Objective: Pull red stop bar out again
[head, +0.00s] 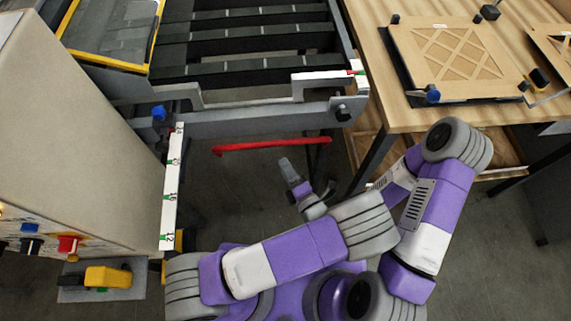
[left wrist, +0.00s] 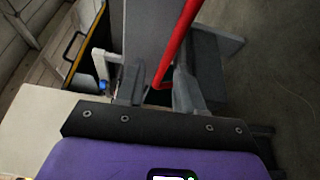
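The red stop bar (head: 272,144) is a long, thin rod in the head view. It lies roughly level below the grey front beam of the roller frame, with a bent left end. My left gripper (head: 287,166) is just below the bar's right half, fingers pointing up toward it. In the left wrist view, the red bar (left wrist: 176,42) runs down from the top edge and ends in line with the gap between the fingers of my left gripper (left wrist: 157,88). The fingers are apart. I cannot tell whether they touch the bar. My right gripper is not visible.
The roller frame (head: 265,123) spans the top. A white numbered scale (head: 172,188) stands at left beside a beige cabinet (head: 75,130) with knobs.

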